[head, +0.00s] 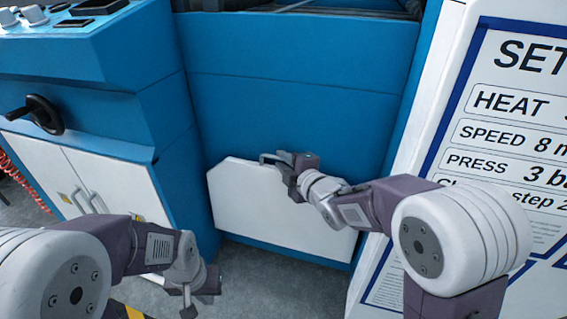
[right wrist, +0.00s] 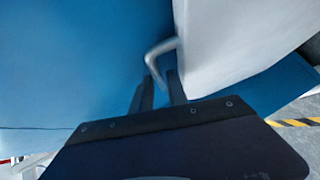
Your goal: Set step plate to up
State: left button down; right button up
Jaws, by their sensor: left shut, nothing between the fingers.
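The step plate (head: 240,205) is a white panel with cut corners, low on the blue machine's front. It looks upright, nearly flat against the blue panel. Its metal handle (head: 268,158) is at the top edge. My right gripper (head: 284,162) is at this handle. In the right wrist view, the bent handle (right wrist: 158,52) runs down between the two fingers of my right gripper (right wrist: 160,88); whether they press on it is unclear. The plate (right wrist: 225,45) also shows there at upper right. My left gripper (head: 188,308) is low at the left, shut and empty, away from the plate.
A blue and white cabinet (head: 95,135) with a black crank handle (head: 42,113) stands left. A white settings board (head: 480,75) stands right, close to my right arm. Grey floor (head: 255,275) is clear below the plate. Yellow-black floor tape (right wrist: 295,122) shows in the right wrist view.

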grip_shut()
dwell(1.3)
